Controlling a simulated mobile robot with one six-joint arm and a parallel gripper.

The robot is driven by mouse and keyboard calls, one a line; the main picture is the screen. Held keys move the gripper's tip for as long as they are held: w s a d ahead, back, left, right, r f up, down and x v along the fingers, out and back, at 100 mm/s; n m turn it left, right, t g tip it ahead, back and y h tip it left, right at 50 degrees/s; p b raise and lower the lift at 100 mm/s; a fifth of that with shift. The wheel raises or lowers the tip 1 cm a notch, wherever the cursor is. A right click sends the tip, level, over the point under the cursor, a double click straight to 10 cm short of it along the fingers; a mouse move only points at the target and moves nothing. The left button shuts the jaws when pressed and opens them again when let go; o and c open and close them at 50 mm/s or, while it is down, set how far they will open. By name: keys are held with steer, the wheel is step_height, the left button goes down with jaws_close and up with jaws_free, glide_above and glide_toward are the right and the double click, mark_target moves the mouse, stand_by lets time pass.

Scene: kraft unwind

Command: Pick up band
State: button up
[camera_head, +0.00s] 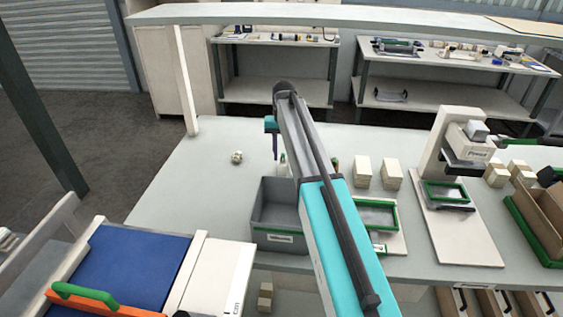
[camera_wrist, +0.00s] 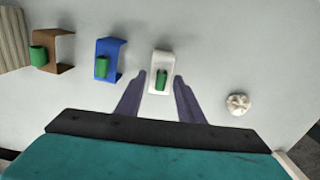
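In the wrist view a white U-shaped band (camera_wrist: 154,66) with a green tab lies on the pale table. A blue one (camera_wrist: 114,48) and a brown one (camera_wrist: 66,47), each with a green tab, lie to its left. The task does not say which band. My gripper (camera_wrist: 160,76) is open, its dark fingers apart on either side of the white band in the picture, with nothing held. In the head view my gripper (camera_head: 272,135) points down over the table, and my arm hides most of the bands.
A whitish ball (camera_wrist: 238,104) lies right of the bands; the head view shows it on the table (camera_head: 237,157). A grey bin (camera_head: 276,238) stands near the front edge. Beige blocks (camera_head: 362,171) and a white press-like stand (camera_head: 445,195) are to the right.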

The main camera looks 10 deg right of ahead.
mark_target(283, 163)
steer(key=shift+f, duration=0.1)
steer(key=shift+f+p, duration=0.9)
steer(key=shift+f, duration=1.6)
steer(key=c, duration=0.6)
steer(key=shift+r, duration=0.15)
step_height(283, 163, up, 8)
steer(key=shift+r+b, duration=0.1)
steer(key=shift+b, duration=0.9)
steer(key=shift+r, duration=0.8)
